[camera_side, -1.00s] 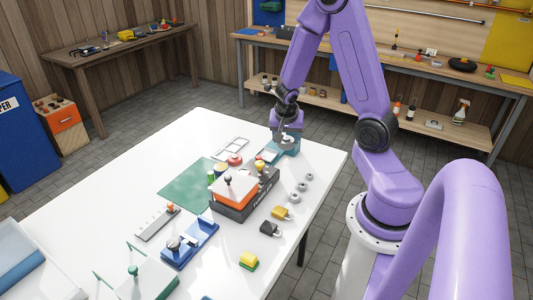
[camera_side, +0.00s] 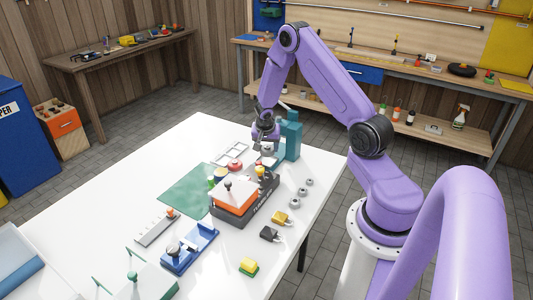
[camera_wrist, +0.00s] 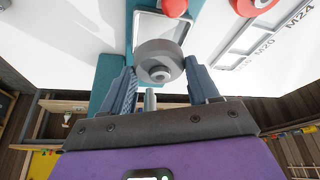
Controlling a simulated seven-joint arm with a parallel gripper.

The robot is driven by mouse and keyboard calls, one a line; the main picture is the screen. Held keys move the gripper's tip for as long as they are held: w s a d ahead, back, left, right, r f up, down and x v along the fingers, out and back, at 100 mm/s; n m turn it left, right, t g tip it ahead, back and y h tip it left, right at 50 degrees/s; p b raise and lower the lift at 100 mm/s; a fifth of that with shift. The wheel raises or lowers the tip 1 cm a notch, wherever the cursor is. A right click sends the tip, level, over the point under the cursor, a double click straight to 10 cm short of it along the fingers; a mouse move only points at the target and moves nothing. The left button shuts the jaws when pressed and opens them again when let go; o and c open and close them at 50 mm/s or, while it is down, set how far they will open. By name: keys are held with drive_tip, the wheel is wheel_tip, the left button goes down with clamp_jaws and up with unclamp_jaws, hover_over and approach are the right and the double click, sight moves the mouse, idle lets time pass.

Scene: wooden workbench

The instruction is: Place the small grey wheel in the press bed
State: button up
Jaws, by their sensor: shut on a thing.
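The small grey wheel (camera_wrist: 160,62) is gripped between the two fingers of my gripper (camera_wrist: 163,82), which is shut on it. In the side view my gripper (camera_side: 265,142) is over the press area, left of the upright column of the teal press (camera_side: 291,138). In the wrist view the press bed, a pale recess with a grey rim (camera_wrist: 190,28), lies beyond the wheel, which partly covers its near end. I cannot tell how high the wheel is above it.
A white tray marked M20 and M24 (camera_wrist: 262,42) lies beside the press. A red button (camera_side: 235,163) and an orange-topped box (camera_side: 235,196) are close by. Several small grey parts (camera_side: 302,191) stand near the table's right edge. The green mat (camera_side: 185,190) is mostly clear.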

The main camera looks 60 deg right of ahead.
sight(266, 150)
drive_tip(key=shift+w+d+f, duration=0.1)
drive_tip(key=shift+w+f, duration=0.1)
drive_tip(key=shift+f, duration=1.55)
drive_tip(key=shift+f, duration=0.15)
drive_tip(key=o, duration=1.1)
